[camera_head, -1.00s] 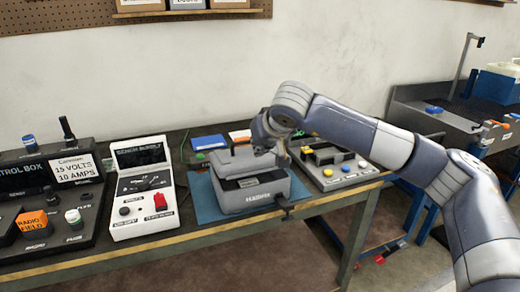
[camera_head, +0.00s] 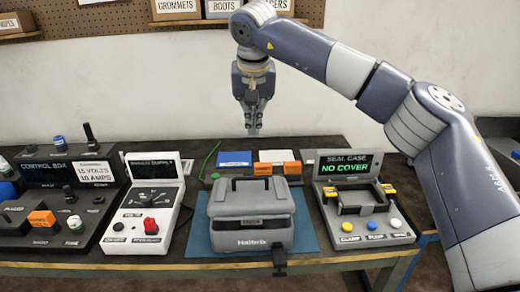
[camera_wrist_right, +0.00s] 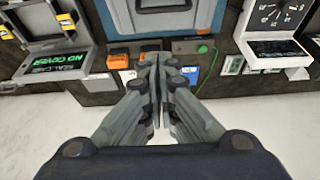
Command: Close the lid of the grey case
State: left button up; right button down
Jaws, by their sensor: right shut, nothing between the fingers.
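The grey case (camera_head: 250,238) sits on a blue mat (camera_head: 200,238) on the bench in the head view. Its lid (camera_head: 250,200) lies down over the top, with a dark handle on it. A dark recess with a label shows at the front, and I cannot tell whether the lid is fully flush. The closed fingers also show in the wrist view (camera_wrist_right: 156,90). My left gripper is not in view.
A white bench supply (camera_head: 150,205) and a control box (camera_head: 60,200) stand left of the case. A seal-case unit (camera_head: 355,205) reading NO COVER stands right. Boxes sit on a shelf above.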

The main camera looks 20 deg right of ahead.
jog(key=x, duration=0.3)
jog(key=s+a+p+x, duration=0.1)
jog(key=x, duration=0.3)
jog(key=s+p+x, duration=0.1)
jog(key=x, duration=0.3)
jog(key=shift+w+a+f, duration=0.1)
jog(key=shift+a+f, duration=0.1)
jog(key=shift+f, duration=0.45)
jog(key=shift+f+p, duration=0.3)
jog(key=shift+f, duration=0.2)
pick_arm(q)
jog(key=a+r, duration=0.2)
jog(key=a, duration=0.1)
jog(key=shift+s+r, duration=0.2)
pick_arm(e)
jog(key=shift+a, duration=0.1)
